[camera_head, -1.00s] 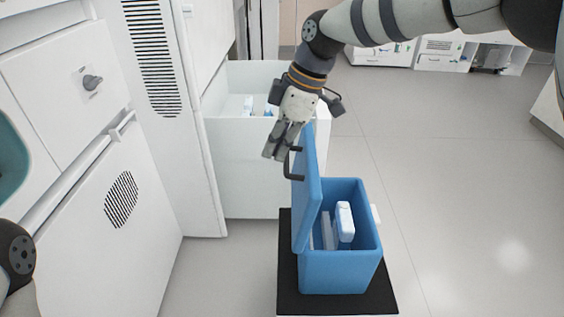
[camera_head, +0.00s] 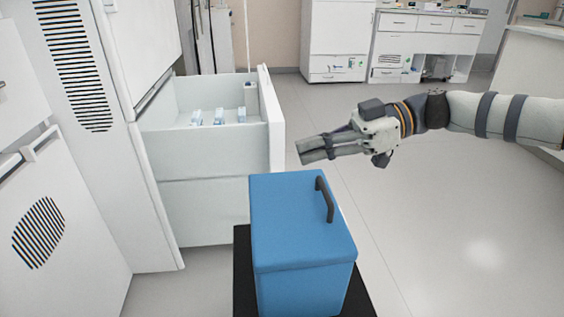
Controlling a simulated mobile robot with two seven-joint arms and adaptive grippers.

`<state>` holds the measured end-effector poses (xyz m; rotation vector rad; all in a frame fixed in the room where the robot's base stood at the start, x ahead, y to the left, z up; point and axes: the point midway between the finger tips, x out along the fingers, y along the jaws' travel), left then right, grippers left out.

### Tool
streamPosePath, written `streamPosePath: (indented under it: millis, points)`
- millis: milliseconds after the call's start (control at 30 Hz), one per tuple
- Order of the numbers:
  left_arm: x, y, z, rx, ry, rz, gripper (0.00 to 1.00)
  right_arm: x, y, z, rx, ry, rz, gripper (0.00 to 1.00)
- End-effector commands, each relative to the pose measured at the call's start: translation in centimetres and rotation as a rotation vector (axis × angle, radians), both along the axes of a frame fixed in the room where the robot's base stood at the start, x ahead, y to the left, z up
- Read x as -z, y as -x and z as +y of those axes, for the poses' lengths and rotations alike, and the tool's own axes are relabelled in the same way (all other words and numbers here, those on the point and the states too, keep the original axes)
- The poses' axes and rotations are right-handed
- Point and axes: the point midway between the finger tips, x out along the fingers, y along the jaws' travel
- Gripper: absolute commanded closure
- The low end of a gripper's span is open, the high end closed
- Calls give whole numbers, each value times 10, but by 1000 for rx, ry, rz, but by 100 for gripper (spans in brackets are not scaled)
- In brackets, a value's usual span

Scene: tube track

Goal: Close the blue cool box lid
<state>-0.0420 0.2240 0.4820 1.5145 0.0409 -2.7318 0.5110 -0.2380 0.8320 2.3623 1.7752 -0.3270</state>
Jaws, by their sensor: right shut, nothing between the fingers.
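The blue cool box (camera_head: 300,289) stands on a black mat at the bottom middle of the head view. Its blue lid (camera_head: 290,215) lies flat over the top, and the inside of the box is hidden. A dark handle (camera_head: 326,200) sits on the lid's right side. My right gripper (camera_head: 303,151) is shut and empty, pointing left. It appears above and behind the lid, apart from the handle. My left gripper is not in the view.
An open white drawer (camera_head: 222,152) with several small white-and-blue items stands behind and left of the box. White cabinets (camera_head: 75,90) line the left side. The black mat (camera_head: 243,270) shows around the box. The floor (camera_head: 450,230) on the right is clear.

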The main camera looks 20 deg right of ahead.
Motion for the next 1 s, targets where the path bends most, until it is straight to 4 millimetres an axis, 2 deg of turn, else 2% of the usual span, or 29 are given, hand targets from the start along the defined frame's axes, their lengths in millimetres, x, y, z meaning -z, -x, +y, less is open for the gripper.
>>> streamPosePath:
  millis: [33,200,400,700,1000]
  points:
    - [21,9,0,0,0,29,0,23,1,-7,4,-39,3,100]
    - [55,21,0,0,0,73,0,39,5,-24,4,-173,-38,100]
    - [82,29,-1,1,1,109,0,53,9,-38,2,-299,-75,100]
    - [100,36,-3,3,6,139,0,63,13,-47,-1,-305,-85,100]
    - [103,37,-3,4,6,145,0,64,14,-49,-1,-305,-86,100]
